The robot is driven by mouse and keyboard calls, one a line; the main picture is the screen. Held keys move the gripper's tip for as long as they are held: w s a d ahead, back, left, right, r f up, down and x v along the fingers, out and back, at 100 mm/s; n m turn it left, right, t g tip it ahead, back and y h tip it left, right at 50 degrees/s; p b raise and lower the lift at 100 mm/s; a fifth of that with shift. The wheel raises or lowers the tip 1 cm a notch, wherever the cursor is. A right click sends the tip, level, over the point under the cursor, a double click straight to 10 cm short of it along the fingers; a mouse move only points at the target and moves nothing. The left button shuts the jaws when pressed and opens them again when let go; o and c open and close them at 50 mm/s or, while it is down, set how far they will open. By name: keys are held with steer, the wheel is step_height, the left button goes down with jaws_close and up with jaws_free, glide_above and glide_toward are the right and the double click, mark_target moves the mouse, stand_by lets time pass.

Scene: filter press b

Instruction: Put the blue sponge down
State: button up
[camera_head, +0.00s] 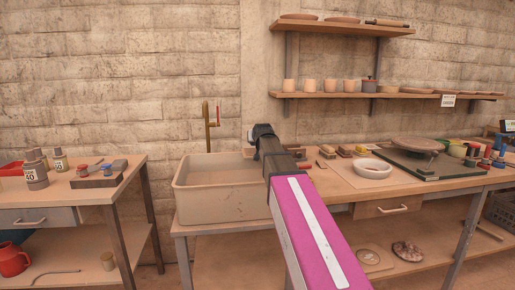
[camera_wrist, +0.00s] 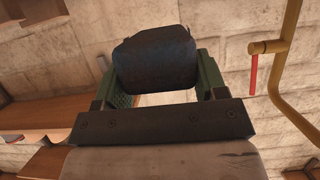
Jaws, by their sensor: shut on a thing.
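My gripper (camera_head: 265,138) is raised in front of the wall, by the right end of the sink in the head view. In the wrist view its green fingers (camera_wrist: 163,80) are shut on a dark, rounded block, the blue sponge (camera_wrist: 155,58). The sponge looks almost black with a faint blue tint. In the head view it is a small dark shape at the arm's far end, hard to separate from the gripper. Its height above the sink or counter is hard to judge.
The sink (camera_head: 222,203) is beside the arm, with a brass tap (camera_head: 208,128) behind it; its red handle shows in the wrist view (camera_wrist: 253,74). Right of it, the counter holds a white bowl (camera_head: 373,168) and small items. Shelves (camera_head: 345,28) hang above. A cluttered table (camera_head: 70,190) stands left.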

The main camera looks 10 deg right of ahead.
steer(key=shift+w+d+f, duration=0.2)
steer(key=shift+d+f, duration=0.1)
steer(key=shift+f, duration=1.85)
steer(key=shift+f, duration=0.1)
steer(key=o, duration=0.9)
steer(key=shift+s, duration=0.15)
steer(key=v, duration=1.2)
